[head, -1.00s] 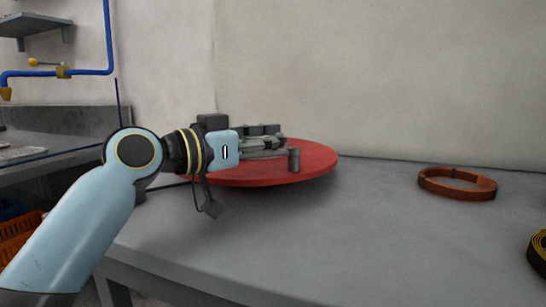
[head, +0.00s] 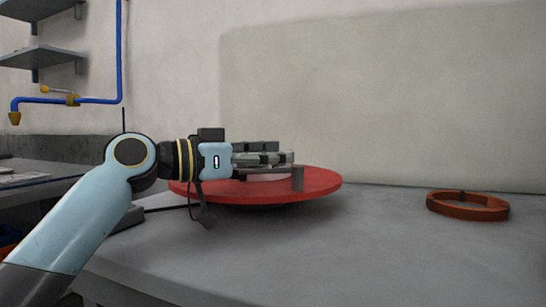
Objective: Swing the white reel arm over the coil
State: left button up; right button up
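No white arm shows clearly. A copper-coloured coil (head: 468,213) lies flat on the table at right, apart from the plate. My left gripper (head: 288,157) reaches in from the left over the plate, fingers pointing right. Seen from the side, its opening cannot be judged. My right gripper is out of view.
The grey table (head: 390,250) is clear between the plate and the coil and in front. A wall stands behind the table. A blue pipe (head: 95,100) and shelves (head: 45,60) are at the far left.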

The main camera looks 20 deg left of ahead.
pick_arm(q)
jog(key=shift+v, duration=3.75)
jog(key=shift+r, duration=0.1)
